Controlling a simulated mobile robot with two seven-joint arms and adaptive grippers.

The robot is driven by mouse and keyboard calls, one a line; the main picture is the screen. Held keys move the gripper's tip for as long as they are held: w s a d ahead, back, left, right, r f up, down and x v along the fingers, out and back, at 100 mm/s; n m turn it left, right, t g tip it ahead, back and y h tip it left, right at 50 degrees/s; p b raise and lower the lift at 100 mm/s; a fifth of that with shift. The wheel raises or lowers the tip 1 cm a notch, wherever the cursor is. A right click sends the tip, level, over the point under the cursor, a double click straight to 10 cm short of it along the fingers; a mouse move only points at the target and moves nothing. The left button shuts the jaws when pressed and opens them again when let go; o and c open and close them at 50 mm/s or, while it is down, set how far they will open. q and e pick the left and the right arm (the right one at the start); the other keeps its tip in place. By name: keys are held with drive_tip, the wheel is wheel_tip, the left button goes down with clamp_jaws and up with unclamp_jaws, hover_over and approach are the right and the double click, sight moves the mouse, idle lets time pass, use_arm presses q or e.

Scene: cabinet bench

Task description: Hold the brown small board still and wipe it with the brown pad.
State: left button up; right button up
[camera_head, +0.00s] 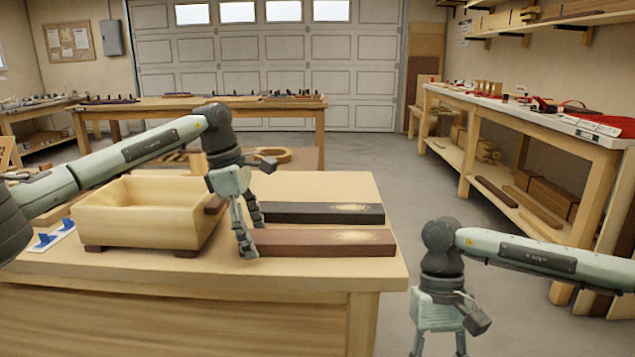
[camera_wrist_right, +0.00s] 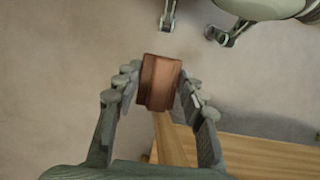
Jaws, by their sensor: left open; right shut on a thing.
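The brown small board (camera_head: 320,244) lies flat on the wooden bench, with a pale dusty patch near its right end. My left gripper (camera_head: 249,238) is open at the board's left end, its fingers pointing down; whether they touch the board I cannot tell. My right gripper (camera_head: 438,343) hangs right of the bench, its fingertips cut off by the lower edge of the head view. In the right wrist view, my right gripper (camera_wrist_right: 158,92) is shut on a reddish-brown block, the brown pad (camera_wrist_right: 160,84).
A dark board (camera_head: 310,212) with a pale patch lies just behind the brown one. A wooden box (camera_head: 140,222) on dark feet stands left, close to my left gripper. The bench top (camera_head: 300,270) is clear in front of the brown board. A side bench (camera_head: 560,135) stands at right.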

drive_tip(key=w+a+r+m+t+y, duration=0.2)
drive_tip(key=w+a+r+m, duration=0.3)
drive_tip(key=w+r, duration=0.4)
drive_tip(key=w+a+r+m+t+y, duration=0.1)
drive_tip(key=w+a+r+m, duration=0.2)
drive_tip(key=w+r+m, duration=0.55)
drive_tip(key=w+a+r+m+t+y, duration=0.25)
drive_tip(key=w+r+m, duration=0.2)
drive_tip(key=r, duration=0.75)
drive_tip(key=shift+g+h, duration=0.45)
drive_tip(key=f, duration=0.5)
drive_tip(key=w+f, duration=0.1)
drive_tip(key=f, duration=0.2)
drive_tip(key=shift+a, duration=0.35)
drive_tip(key=d+f, duration=0.4)
drive_tip(key=d, duration=0.1)
drive_tip(key=shift+d+f, duration=0.15)
drive_tip(key=shift+d, duration=0.15)
drive_tip(key=a, duration=1.1)
drive_tip(key=shift+a, duration=0.15)
drive_tip(key=d, duration=1.1)
drive_tip(key=shift+d, duration=0.25)
use_arm(q)
drive_tip(key=c, duration=1.1)
